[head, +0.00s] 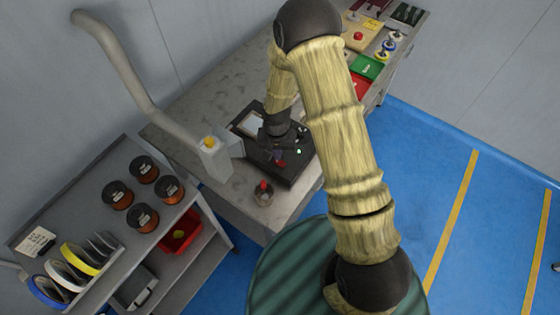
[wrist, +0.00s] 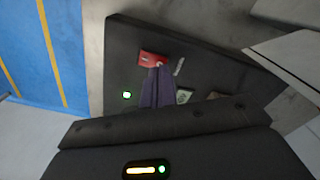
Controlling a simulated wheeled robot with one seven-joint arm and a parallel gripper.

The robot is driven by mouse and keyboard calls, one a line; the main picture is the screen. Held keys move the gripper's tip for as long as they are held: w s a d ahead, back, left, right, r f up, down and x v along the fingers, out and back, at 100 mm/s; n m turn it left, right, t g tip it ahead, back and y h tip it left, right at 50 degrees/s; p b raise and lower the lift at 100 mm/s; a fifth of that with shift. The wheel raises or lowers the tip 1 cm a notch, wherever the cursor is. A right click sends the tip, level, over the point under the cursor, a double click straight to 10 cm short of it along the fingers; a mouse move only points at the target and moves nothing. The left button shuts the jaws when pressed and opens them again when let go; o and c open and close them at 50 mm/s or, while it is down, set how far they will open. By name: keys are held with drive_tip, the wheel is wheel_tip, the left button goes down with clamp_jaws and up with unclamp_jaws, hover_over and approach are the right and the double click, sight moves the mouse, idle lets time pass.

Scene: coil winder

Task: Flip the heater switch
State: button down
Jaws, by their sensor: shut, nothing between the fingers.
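The heater switch, a red rocker (wrist: 152,58), sits on a black panel (wrist: 120,45) in the wrist view. In the head view the red switch (head: 281,163) shows beside my gripper (head: 274,156), low over the black unit (head: 291,178). In the wrist view the purple fingers of my gripper (wrist: 158,70) are shut and empty, with their tips at the lower edge of the switch. I cannot tell whether they touch it. A green light (wrist: 127,95) glows on the panel; it also shows in the head view (head: 299,151). The switch's position is unclear.
The black unit stands on a grey bench (head: 200,95). A grey duct (head: 120,60) with a box-shaped end (head: 213,160) stands to its left. A small jar with a red top (head: 263,192) is near the front edge. A shelf with copper spools (head: 117,195) is at left.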

drive_tip(key=shift+f+b, duration=0.75)
drive_tip(key=shift+f, duration=0.25)
idle(0.7)
drive_tip(key=shift+r, duration=0.1)
drive_tip(key=shift+r+p, duration=2.45)
drive_tip(key=shift+r, duration=1.05)
drive_tip(key=s+d+r+t, duration=0.1)
drive_tip(key=s+d+r, duration=0.3)
drive_tip(key=r, duration=0.2)
drive_tip(key=s+d+r+n+b, duration=0.1)
drive_tip(key=s+d+r, duration=0.3)
drive_tip(key=r, duration=0.3)
drive_tip(key=s+d+r+t+b, duration=0.1)
drive_tip(key=s+d+r, duration=0.3)
drive_tip(key=r, duration=0.3)
drive_tip(key=shift+s+d+n+t, duration=0.25)
drive_tip(key=shift+d+n+t, duration=0.05)
drive_tip(key=shift+d, duration=0.5)
